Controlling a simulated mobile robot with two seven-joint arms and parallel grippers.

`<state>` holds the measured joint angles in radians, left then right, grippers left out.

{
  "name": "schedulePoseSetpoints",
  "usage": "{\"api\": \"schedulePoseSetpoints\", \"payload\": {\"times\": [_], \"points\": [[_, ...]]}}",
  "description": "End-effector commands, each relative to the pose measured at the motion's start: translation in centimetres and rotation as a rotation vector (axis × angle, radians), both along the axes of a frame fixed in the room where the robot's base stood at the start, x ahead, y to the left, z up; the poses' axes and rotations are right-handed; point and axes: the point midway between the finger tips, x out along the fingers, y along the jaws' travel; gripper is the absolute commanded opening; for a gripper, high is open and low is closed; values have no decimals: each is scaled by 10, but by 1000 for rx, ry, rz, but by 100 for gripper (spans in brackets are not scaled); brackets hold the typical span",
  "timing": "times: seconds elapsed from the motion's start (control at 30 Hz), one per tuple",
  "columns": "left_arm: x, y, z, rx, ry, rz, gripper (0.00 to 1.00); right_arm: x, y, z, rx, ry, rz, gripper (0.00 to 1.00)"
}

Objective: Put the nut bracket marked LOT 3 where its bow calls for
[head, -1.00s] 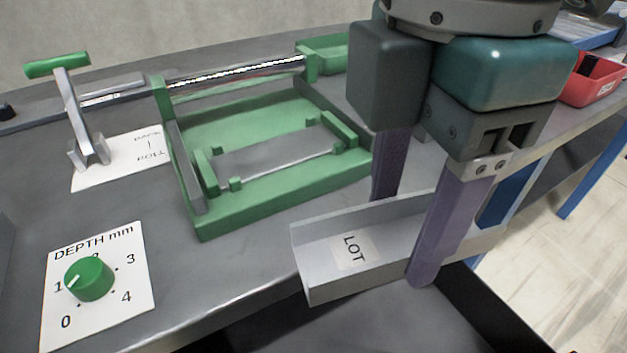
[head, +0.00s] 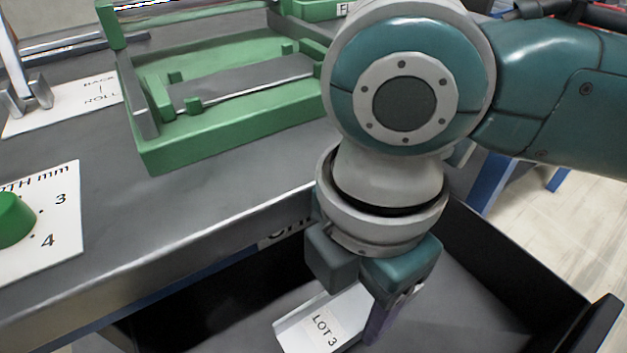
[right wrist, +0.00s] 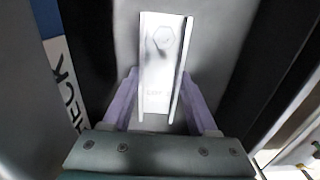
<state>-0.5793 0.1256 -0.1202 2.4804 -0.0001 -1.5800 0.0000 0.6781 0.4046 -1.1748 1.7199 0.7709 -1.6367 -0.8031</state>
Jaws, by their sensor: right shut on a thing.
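The nut bracket (head: 318,326) is a light grey channel with a white label reading LOT 3. It also shows in the right wrist view (right wrist: 160,75), where a hexagon mark is seen near its far end. My right gripper (head: 385,318) is shut on the bracket, with a purple finger on each side (right wrist: 157,105). It holds the bracket over or inside a dark open drawer (head: 470,290) under the bench front; I cannot tell whether the bracket touches the drawer floor. Its far end is partly hidden by the gripper. My left gripper is not in view.
A green fixture (head: 230,130) with a grey plate stands on the bench. A depth dial (head: 14,220) and a BACK/ROLL card (head: 95,95) lie left. A label (right wrist: 68,85) at the drawer ends in "HECK". The drawer's right wall (head: 530,260) is close to my arm.

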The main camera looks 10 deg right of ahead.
Motion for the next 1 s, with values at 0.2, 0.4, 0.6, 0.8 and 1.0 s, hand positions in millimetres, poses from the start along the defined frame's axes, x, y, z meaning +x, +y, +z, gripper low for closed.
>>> {"api": "schedulePoseSetpoints", "payload": {"times": [0.2,0.4,0.6,0.8,1.0], "points": [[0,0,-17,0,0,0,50,0,0,-35,0,1,0,0],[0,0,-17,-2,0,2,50,0,0,-40,0,-1,0,0],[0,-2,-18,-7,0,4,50,0,0,-42,0,0,0,0],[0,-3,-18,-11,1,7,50,0,0,-43,0,0,0,72],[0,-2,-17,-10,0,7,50,0,0,-42,0,0,0,72]]}}
